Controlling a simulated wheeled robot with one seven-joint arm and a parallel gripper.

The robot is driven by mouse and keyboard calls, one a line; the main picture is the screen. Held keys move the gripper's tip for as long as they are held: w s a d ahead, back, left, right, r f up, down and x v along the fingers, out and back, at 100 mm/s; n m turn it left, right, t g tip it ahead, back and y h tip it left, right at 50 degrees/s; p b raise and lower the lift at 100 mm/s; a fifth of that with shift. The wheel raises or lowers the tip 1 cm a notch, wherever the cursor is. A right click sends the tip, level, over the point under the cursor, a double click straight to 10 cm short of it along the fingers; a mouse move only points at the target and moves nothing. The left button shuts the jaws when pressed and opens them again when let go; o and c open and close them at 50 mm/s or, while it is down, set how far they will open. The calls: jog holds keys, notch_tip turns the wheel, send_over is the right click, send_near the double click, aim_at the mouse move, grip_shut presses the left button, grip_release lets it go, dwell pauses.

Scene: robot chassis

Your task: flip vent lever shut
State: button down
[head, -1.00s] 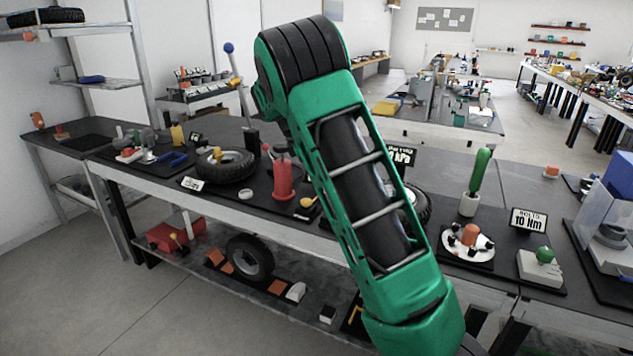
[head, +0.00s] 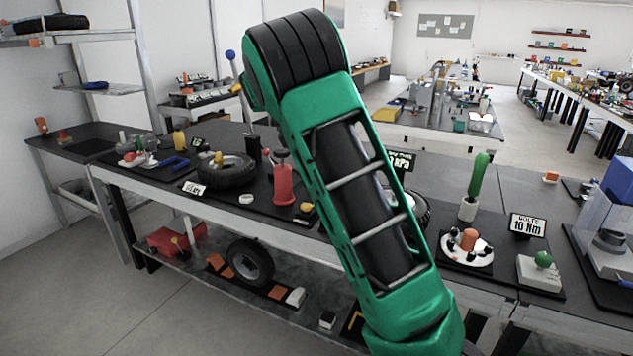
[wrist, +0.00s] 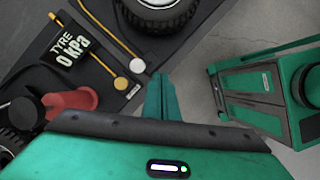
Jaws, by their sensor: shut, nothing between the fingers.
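In the wrist view my gripper (wrist: 162,97) shows as green fingers closed together, with nothing between them. A sign reading "TYRE 0 kPa" (wrist: 72,50) lies to its left on a dark board. Two thin yellow rods or hoses are beside the sign. One ends at a yellow disc (wrist: 121,83), and the other at a white disc (wrist: 137,65), just up and left of the fingertips. I cannot tell for sure which part is the vent lever. The fingers look apart from both discs. In the head view my arm hides the gripper and this spot.
A black tyre (wrist: 160,12) is at the top of the wrist view, and a red part (wrist: 72,104) lies at left.

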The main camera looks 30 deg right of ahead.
jog(key=v, duration=0.5)
jog(key=shift+w+a+r, duration=0.1)
jog(key=shift+w+a, duration=0.25)
jog(key=shift+a, duration=0.1)
jog(key=s+d+f+m+y, duration=0.1)
jog(key=s+d+m+y, duration=0.3)
jog(key=s, duration=0.6)
jog(key=s+d+f+m+h, duration=0.15)
jog(key=s+m, duration=0.35)
jog(key=s, duration=0.5)
jog(key=s+a+f+m, duration=0.2)
jog(key=s+m, duration=0.1)
jog(key=s, duration=0.4)
jog(key=s+a+f+m+t+y, duration=0.1)
jog(key=s+a+f+m, duration=0.2)
jog(key=s, duration=0.5)
jog(key=s+a+f+m+y, duration=0.1)
jog(key=s+a+f+m, duration=0.1)
jog(key=s, duration=0.5)
jog(key=a+m, duration=0.1)
jog(key=m, duration=0.1)
jog(key=shift+s+f+m+t, duration=0.3)
jog(key=shift+s+t, duration=0.1)
jog(key=shift+s, duration=0.1)
